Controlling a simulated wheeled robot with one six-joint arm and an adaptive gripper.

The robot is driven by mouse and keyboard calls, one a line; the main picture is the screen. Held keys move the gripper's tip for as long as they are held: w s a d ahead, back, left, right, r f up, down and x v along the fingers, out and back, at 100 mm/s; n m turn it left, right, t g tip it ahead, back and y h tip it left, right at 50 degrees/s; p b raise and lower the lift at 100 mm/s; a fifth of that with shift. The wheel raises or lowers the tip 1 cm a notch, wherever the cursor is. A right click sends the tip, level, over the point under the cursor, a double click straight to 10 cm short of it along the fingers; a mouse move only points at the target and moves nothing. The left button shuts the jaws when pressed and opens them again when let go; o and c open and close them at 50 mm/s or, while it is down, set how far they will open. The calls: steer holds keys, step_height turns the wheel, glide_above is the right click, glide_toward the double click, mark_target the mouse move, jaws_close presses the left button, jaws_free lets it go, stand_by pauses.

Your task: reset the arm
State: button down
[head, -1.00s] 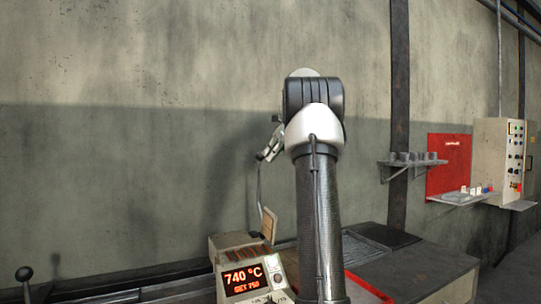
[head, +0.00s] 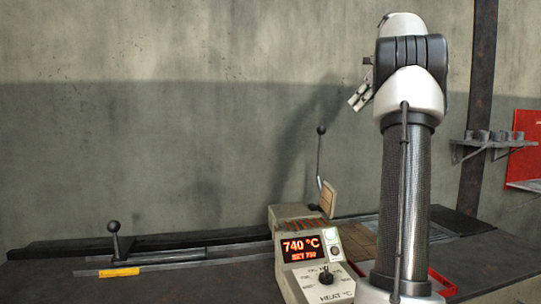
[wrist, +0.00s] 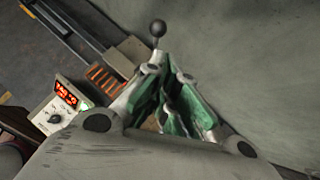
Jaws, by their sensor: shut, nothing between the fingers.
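My gripper (head: 360,97) is raised in front of the wall, beside my upright arm in the head view. In the wrist view its green-padded fingers (wrist: 167,68) come together at the tips, shut with nothing seen between them. An upright lever with a black ball knob (head: 321,130) stands below and left of my gripper in the head view, apart from it. In the wrist view the knob (wrist: 158,28) shows just beyond the fingertips.
A heater control box (head: 302,248) reads 740 °C on the bench, with its display also in the wrist view (wrist: 66,94). A wall shelf (head: 490,141) and red panel (head: 525,143) are at right.

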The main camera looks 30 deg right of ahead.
steer(key=s+f+n+g+h, duration=0.2)
steer(key=s+f+n, duration=0.2)
steer(key=f+n, duration=0.8)
steer(key=s+a+f+n+g, duration=0.1)
steer(key=s+a+f+n, duration=0.4)
steer(key=a, duration=0.5)
steer(key=s+a+f+n, duration=0.6)
steer(key=s+a+n, duration=0.3)
steer(key=s+a, duration=0.1)
steer(key=s+a+f+n+g, duration=0.1)
steer(key=s+a+f+n, duration=0.5)
steer(key=a, duration=0.5)
steer(key=shift+s+n+g, duration=0.3)
steer(key=shift+s+n, duration=0.2)
steer(key=shift+s, duration=0.3)
